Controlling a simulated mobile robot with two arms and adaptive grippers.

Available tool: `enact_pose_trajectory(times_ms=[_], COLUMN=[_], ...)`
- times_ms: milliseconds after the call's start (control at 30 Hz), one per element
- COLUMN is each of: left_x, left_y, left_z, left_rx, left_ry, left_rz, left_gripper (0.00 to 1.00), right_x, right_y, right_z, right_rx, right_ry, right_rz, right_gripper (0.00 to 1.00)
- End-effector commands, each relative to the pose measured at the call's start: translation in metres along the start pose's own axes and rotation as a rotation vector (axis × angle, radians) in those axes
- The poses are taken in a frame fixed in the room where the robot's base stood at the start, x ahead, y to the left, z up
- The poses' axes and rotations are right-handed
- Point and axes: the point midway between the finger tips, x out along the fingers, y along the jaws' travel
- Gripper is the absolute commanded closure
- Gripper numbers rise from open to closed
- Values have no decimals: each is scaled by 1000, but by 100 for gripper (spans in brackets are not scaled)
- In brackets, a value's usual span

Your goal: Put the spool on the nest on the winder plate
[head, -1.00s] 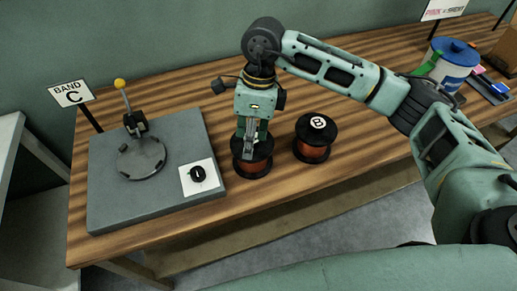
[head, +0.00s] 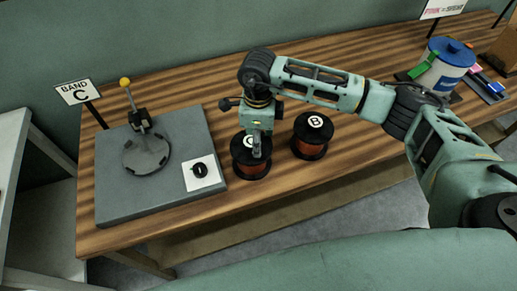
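The winder plate (head: 120,203) is a grey slab at the left of the bench. On it is a round dark grey nest (head: 146,154), with nothing on it. A black spool with red-brown winding (head: 252,168) stands upright right of the plate, its white label seemingly reading C. My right gripper (head: 257,152) points down at this spool's top and partly covers the label. Whether its fingers are apart or touch the spool, I cannot tell. A similar spool marked B (head: 309,148) stands just to its right. My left gripper is not in view.
A lever with a yellow knob (head: 125,82) rises behind the nest. A black dial on a white square (head: 201,171) sits at the plate's front right. A BAND C sign (head: 77,92) stands behind. A white, blue-lidded tub (head: 445,68) stands far right.

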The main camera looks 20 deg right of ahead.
Motion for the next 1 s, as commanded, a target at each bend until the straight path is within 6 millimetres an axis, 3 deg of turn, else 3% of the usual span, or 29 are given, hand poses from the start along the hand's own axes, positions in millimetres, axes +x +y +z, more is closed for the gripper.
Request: enact_pose_trajectory(times_ms=[67, 600, 1000], left_x=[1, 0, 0], left_y=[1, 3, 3], left_z=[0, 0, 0], left_rx=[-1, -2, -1], left_ry=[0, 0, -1], left_rz=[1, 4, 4], left_gripper=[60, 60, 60], right_x=[2, -2, -5], right_y=[1, -1, -3], right_z=[0, 0, 2], right_rx=[-1, 1, 2], right_ry=[2, -2, -8], right_rz=[3, -3, -8], right_gripper=[52, 99, 100])
